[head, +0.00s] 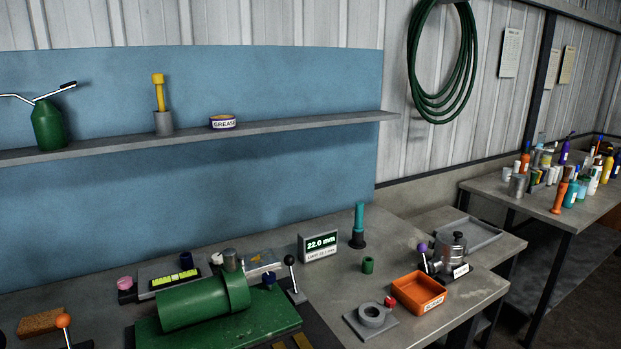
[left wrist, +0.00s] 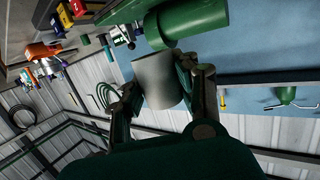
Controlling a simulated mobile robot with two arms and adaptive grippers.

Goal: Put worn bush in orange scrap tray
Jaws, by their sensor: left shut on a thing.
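The orange scrap tray (head: 420,305) stands near the right front of the bench in the head view, with a white label on its front wall. Its visible inside looks empty. My left gripper (left wrist: 157,88) shows only in the left wrist view. It is shut on a plain grey cylinder (left wrist: 158,76), which looks like the worn bush, one finger on each side. A green cylindrical housing (head: 203,301) lies on the bench. A green cylinder, likely the same housing, shows beyond the held piece in the left wrist view (left wrist: 190,20). My right gripper is in neither view.
A grey ring on a square pad (head: 372,317) and a red knob (head: 390,301) are left of the tray. A small green bush (head: 367,265), a display (head: 319,245) and a teal-handled tool (head: 359,223) stand behind.

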